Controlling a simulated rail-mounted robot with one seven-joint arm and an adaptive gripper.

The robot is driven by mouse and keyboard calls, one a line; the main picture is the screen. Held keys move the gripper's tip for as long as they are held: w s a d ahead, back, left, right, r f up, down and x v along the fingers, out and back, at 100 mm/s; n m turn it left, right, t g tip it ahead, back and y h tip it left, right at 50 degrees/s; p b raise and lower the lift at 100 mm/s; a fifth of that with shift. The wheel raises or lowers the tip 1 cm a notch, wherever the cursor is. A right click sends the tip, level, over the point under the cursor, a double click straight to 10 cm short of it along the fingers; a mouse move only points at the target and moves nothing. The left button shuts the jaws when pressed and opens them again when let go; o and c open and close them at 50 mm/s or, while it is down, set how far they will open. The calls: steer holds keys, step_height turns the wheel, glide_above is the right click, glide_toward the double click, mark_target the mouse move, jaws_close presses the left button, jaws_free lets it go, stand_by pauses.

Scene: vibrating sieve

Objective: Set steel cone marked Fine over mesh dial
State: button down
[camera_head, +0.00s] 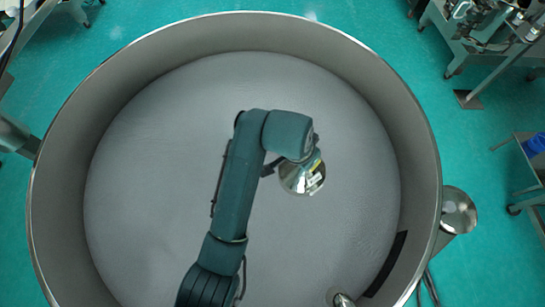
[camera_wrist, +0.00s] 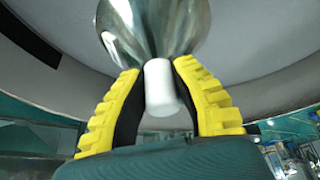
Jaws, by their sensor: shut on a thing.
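In the wrist view my gripper (camera_wrist: 158,72) has its two yellow-ribbed fingers shut on the white stem of a shiny steel cone (camera_wrist: 155,25). In the head view the held cone (camera_head: 300,177) hangs at my arm's end, over the grey round mesh floor (camera_head: 150,170) of the big sieve, right of its middle. Its height above the mesh is hard to tell. No "Fine" marking is readable on it. I cannot make out a dial separate from the mesh floor.
The sieve's tall steel wall (camera_head: 60,190) rings the mesh. A black strip (camera_head: 385,265) lies along its lower right inside. A shiny rounded steel piece (camera_head: 459,208) is outside the wall at right. Another (camera_head: 342,299) shows at the bottom edge. Much of the mesh is bare.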

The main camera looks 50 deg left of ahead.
steer(key=s+a+f+n+b, duration=0.15)
steer(key=a+f+b, duration=0.35)
steer(key=a, duration=0.5)
steer(key=s+a+f+b, duration=0.2)
steer(key=a+f+b, duration=0.35)
steer(key=a, duration=0.35)
steer(key=s+a+f+n+b, duration=0.15)
steer(key=a+f+b, duration=0.3)
steer(key=a, duration=0.55)
steer(key=shift+m+y, duration=0.3)
steer(key=shift+m, duration=0.2)
step_height(320, 180, down, 10)
steer(key=shift+d+r+b, duration=0.1)
steer(key=shift+b, duration=0.25)
steer(key=shift+s+f, duration=0.1)
steer(key=shift+f, duration=0.1)
steer(key=c, duration=1)
jaws_free()
